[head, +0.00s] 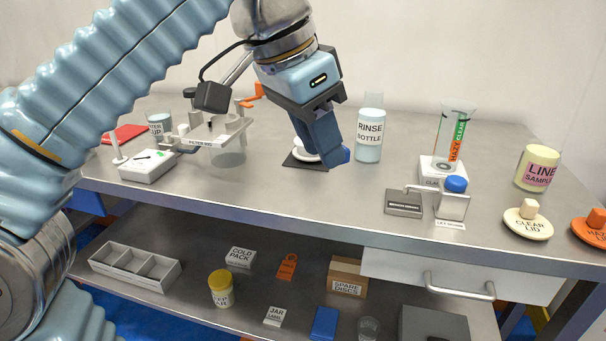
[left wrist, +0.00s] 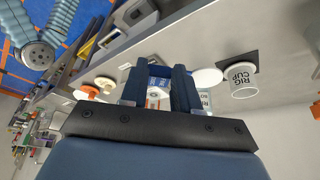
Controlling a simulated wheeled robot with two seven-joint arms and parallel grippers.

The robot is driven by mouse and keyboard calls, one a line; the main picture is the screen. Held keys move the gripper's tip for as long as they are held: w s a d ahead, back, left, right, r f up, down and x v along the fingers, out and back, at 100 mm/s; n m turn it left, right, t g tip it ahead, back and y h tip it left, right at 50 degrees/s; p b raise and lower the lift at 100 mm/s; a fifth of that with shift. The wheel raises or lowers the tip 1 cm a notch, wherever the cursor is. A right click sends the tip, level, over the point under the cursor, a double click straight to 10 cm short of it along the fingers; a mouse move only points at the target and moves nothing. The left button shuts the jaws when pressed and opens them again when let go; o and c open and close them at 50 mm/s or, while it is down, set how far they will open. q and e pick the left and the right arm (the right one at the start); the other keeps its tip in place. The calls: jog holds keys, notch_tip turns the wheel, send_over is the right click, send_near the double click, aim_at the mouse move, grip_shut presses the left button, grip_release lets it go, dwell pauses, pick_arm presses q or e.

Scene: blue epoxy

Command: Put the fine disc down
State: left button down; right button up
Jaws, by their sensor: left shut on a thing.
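My left gripper (head: 325,160) comes down from the top left, over the middle of the bench, its fingers shut on what looks like the fine disc. A blue edge of the disc (head: 346,155) shows right of the fingertips; the fingers hide most of it. In the left wrist view a blue part (left wrist: 158,71) shows between the fingers, and a white round shape (left wrist: 207,77) beside them; I cannot tell if that is part of the disc. My right gripper is out of view.
The rinse bottle (head: 369,135) stands just behind and right of the gripper. Bare bench lies in front of the mat. A lower shelf holds boxes and a tray (head: 135,266).

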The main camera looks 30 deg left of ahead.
aim_at(302, 144)
pick_arm(q)
jog(key=w+a+f, duration=0.2)
jog(key=w+a, duration=0.1)
jog(key=w+a+f, duration=0.2)
jog(key=shift+w+a, duration=0.1)
jog(key=f, duration=0.1)
jog(key=w+a+f, duration=0.1)
jog(key=w+a+f+b, duration=0.1)
jog(key=f, duration=0.1)
jog(key=shift+w+a, duration=0.2)
jog(key=shift+w+a+f+b, duration=0.15)
jog(key=shift+f+b, duration=0.1)
jog(key=shift+f, duration=0.75)
jog(key=shift+w+a+f+b, duration=0.15)
jog(key=shift+f+b, duration=0.1)
jog(key=shift+f, duration=0.75)
jog(key=shift+f, duration=0.3)
jog(key=c, duration=0.8)
grip_release()
jog(key=shift+r, duration=0.15)
